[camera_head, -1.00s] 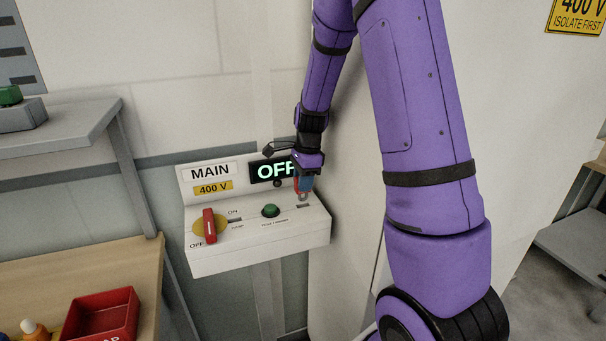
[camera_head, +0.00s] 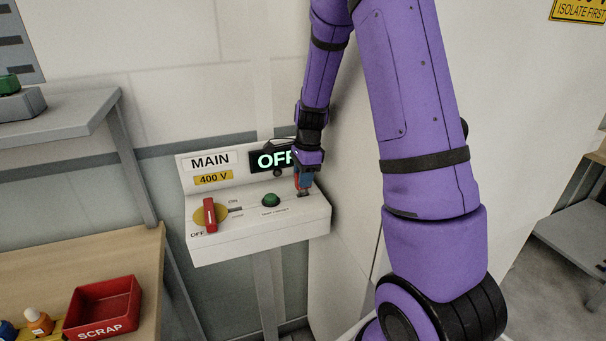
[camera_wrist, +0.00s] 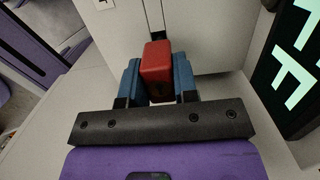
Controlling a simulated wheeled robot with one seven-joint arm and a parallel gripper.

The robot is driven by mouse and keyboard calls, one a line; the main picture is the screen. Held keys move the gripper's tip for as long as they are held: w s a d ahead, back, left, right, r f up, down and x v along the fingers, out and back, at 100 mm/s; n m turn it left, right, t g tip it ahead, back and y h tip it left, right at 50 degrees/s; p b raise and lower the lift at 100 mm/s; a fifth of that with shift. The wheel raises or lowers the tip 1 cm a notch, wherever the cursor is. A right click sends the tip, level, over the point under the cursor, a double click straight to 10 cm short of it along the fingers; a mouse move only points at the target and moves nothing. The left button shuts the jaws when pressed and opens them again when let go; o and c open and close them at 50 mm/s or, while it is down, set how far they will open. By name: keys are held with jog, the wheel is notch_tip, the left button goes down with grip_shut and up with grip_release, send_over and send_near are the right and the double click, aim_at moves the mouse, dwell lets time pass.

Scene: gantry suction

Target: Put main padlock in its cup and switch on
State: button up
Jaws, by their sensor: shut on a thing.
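My gripper (camera_head: 303,180) is shut on the red main padlock, above the right end of the MAIN box's top (camera_head: 262,236). In the wrist view the padlock's red body (camera_wrist: 157,72) sits between the two blue fingers. The padlock's lower end is at or just over the small dark cup (camera_head: 304,194); I cannot tell whether it is inside. The red rotary switch (camera_head: 210,215) on its yellow disc stands at the OFF side. The display (camera_head: 272,160) reads OFF and is partly hidden by my wrist.
A green button (camera_head: 271,200) is on the box top between the switch and the cup. A red SCRAP bin (camera_head: 103,308) stands on the wooden bench at lower left. A grey shelf (camera_head: 60,118) is at left. A pale wall or cabinet side rises right of the box.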

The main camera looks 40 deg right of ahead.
jog(key=shift+f, duration=1.15)
jog(key=o, duration=1.1)
jog(key=shift+c, duration=0.2)
jog(key=r, duration=0.7)
jog(key=shift+s+d+r, duration=0.15)
jog(key=shift+d+r, duration=0.05)
jog(key=shift+d, duration=0.2)
jog(key=shift+c, duration=0.4)
